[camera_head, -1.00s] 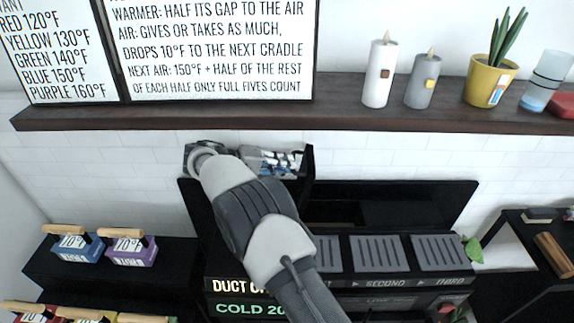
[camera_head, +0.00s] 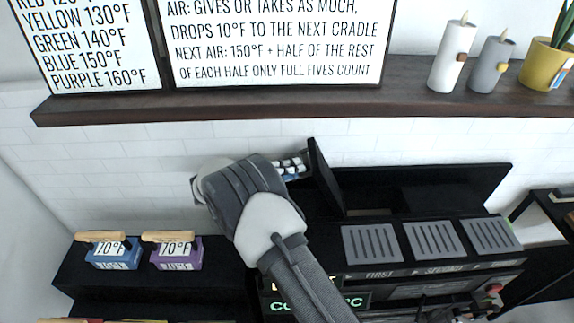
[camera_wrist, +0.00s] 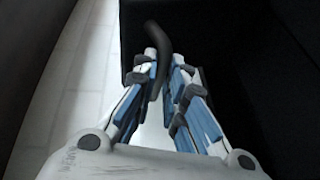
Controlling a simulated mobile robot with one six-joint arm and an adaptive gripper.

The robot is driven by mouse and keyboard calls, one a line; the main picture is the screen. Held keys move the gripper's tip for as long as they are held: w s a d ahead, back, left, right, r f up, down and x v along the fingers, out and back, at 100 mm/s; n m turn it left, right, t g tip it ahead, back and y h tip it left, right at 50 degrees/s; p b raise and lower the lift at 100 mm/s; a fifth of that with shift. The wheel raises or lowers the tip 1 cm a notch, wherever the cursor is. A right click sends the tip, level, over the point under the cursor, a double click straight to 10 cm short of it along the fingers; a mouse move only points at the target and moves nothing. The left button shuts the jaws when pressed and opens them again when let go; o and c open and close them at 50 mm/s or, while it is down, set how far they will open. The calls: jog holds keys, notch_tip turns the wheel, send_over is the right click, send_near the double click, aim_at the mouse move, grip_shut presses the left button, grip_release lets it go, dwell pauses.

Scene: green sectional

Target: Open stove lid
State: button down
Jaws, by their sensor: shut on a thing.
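The stove is a black unit with a dark open recess (camera_head: 430,190) at its back. Its black lid (camera_head: 325,178) stands raised and tilted at the left of that recess, seen nearly edge-on in the head view. In the wrist view a curved black handle (camera_wrist: 156,45) lies between the fingers of my gripper (camera_wrist: 165,75), which are shut on it. In the head view my gripper (camera_head: 290,165) is at the left side of the lid, partly hidden by my own wrist.
Three grey grates (camera_head: 433,240), labelled first to third, line the stove's front. A blue block (camera_head: 113,255) and a purple block (camera_head: 177,257) with wooden handles stand on a black shelf at left. A dark wall shelf (camera_head: 300,108) with candles hangs above my arm.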

jog(key=shift+s+d+f, duration=0.15)
jog(key=shift+d+f, duration=0.05)
jog(key=shift+f, duration=0.35)
jog(key=shift+s+d+f, duration=0.15)
jog(key=shift+d+f, duration=0.05)
jog(key=shift+f, duration=0.35)
jog(key=c, duration=1.7)
grip_release()
jog(key=shift+w, duration=0.15)
jog(key=shift+o, duration=0.2)
jog(key=v, duration=1.2)
jog(key=shift+r, duration=0.2)
jog(key=shift+w, duration=0.2)
